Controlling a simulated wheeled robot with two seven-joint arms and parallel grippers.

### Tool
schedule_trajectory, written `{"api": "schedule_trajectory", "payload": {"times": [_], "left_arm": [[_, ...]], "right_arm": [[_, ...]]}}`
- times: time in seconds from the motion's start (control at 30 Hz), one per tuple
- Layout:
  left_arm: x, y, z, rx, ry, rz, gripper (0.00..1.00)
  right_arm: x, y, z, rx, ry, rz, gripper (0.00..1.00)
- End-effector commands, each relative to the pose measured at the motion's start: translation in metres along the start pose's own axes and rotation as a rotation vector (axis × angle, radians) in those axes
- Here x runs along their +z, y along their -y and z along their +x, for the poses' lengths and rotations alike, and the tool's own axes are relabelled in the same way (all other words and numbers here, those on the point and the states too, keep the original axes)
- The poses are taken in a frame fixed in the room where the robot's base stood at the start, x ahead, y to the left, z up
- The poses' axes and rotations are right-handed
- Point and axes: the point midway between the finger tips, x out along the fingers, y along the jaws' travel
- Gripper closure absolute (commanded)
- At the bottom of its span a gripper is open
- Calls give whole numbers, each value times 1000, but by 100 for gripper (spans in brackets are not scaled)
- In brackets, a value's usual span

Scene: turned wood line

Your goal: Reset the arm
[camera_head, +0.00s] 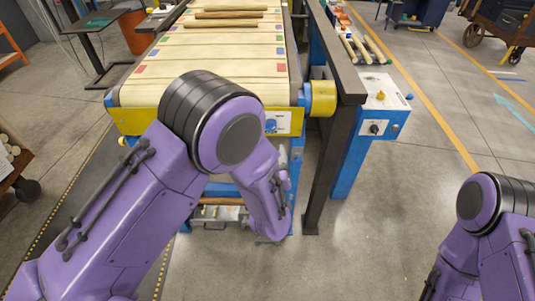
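My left arm (150,205) comes in from the lower left, and its elbow (205,115) is raised in front of the near end of the conveyor. Its forearm (262,200) points down, and a small dark piece shows at its lower end. I cannot make out the fingers of the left gripper there. My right arm (490,230) is at the lower right, bent over open floor, with its lower part cut off by the frame edge. The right gripper does not show.
The conveyor (200,68) carries several wooden rods (225,15) at its far end and coloured marks along its sides. A dark post frame (335,120) and a blue control stand (355,150) stand to its right. A cart (495,25) is far right.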

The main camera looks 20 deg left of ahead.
Motion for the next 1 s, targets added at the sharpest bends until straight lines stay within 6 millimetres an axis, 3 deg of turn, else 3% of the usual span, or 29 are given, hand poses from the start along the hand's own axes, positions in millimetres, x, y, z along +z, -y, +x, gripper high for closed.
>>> {"api": "schedule_trajectory", "payload": {"times": [0.27, 0.37, 0.47, 0.57, 0.7, 0.83, 0.9, 1.0], "left_arm": [[1, -1, 0, 2, 2, -6, 37], [19, 2, -6, 37, 105, -10, 37], [59, 59, -28, -5, 330, 43, 37], [98, 131, -72, -112, 562, 84, 37], [132, 222, -154, -288, 846, 123, 37], [141, 280, -225, -434, 1021, 150, 37], [141, 300, -251, -493, 1068, 158, 37], [143, 314, -270, -539, 1100, 160, 37]], "right_arm": [[0, 0, 0, 0, 0, 0, 57], [0, 0, 0, 0, 0, 0, 57], [0, 0, 0, 0, 0, 0, 57], [0, 0, 0, 0, 0, 0, 57], [0, 0, 0, 0, 0, 0, 57], [0, 0, 0, 0, 0, 0, 57], [0, 0, 0, 0, 0, 0, 57], [0, 0, 0, 0, 0, 0, 57]]}}
